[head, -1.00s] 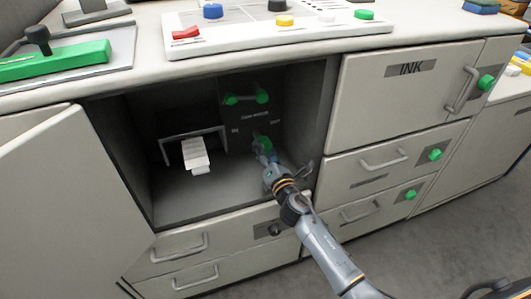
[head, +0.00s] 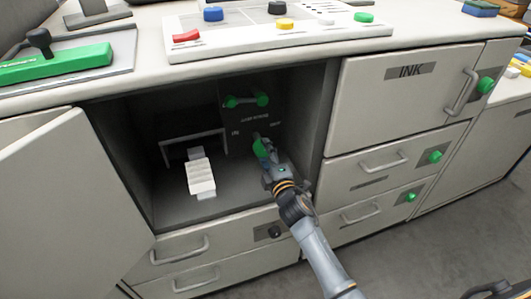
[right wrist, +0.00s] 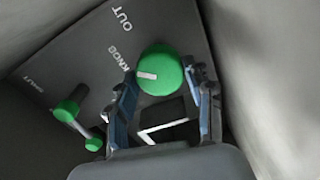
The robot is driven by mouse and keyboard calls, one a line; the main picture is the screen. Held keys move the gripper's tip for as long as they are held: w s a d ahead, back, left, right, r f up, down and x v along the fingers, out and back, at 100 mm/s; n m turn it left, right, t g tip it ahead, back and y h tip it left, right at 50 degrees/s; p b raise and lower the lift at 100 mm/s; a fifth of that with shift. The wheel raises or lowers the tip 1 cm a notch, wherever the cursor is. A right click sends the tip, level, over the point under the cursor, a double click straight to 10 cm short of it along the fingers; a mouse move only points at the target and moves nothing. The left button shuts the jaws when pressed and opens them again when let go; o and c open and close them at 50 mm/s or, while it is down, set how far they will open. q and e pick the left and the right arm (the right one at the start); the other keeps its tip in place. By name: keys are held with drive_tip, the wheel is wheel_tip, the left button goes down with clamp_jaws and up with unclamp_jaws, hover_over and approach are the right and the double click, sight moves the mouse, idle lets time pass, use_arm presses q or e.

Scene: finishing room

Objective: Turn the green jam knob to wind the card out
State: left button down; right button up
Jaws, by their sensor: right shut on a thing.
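The green jam knob (head: 260,147) sits on a dark panel inside the open cabinet bay. It also shows in the right wrist view (right wrist: 160,72), with a white mark on its face and the words OUT and KNOB beside it. My right gripper (head: 264,156) is shut on the knob, its two blue-grey fingers on either side of it in the right wrist view (right wrist: 163,82). The white card (head: 201,179) sticks out of a dark frame (head: 191,137) to the left of the knob and lies towards the bay's front.
A green-ended handle (head: 246,101) sits above the knob on the same panel. An open door (head: 70,200) stands at left. The INK cupboard (head: 400,100) and drawers (head: 380,165) are at right. The bay floor in front of the card is clear.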

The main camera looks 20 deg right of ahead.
drive_tip(key=shift+m, duration=0.5)
use_arm(q)
drive_tip(key=shift+s+a+f+p, duration=0.1)
drive_tip(key=shift+s+f+p, duration=0.15)
drive_tip(key=shift+s+f, duration=0.45)
drive_tip(key=shift+s+f+p, duration=0.25)
drive_tip(key=shift+s+f, duration=0.2)
drive_tip(key=shift+f, duration=0.45)
use_arm(e)
drive_tip(key=shift+m, duration=1.7)
drive_tip(key=o, duration=1.2)
drive_tip(key=shift+c, duration=0.2)
use_arm(q)
drive_tip(key=shift+s, duration=0.15)
use_arm(e)
drive_tip(key=shift+s, duration=0.15)
drive_tip(key=s, duration=1.1)
drive_tip(key=shift+s+d, duration=0.2)
drive_tip(key=shift+s, duration=0.2)
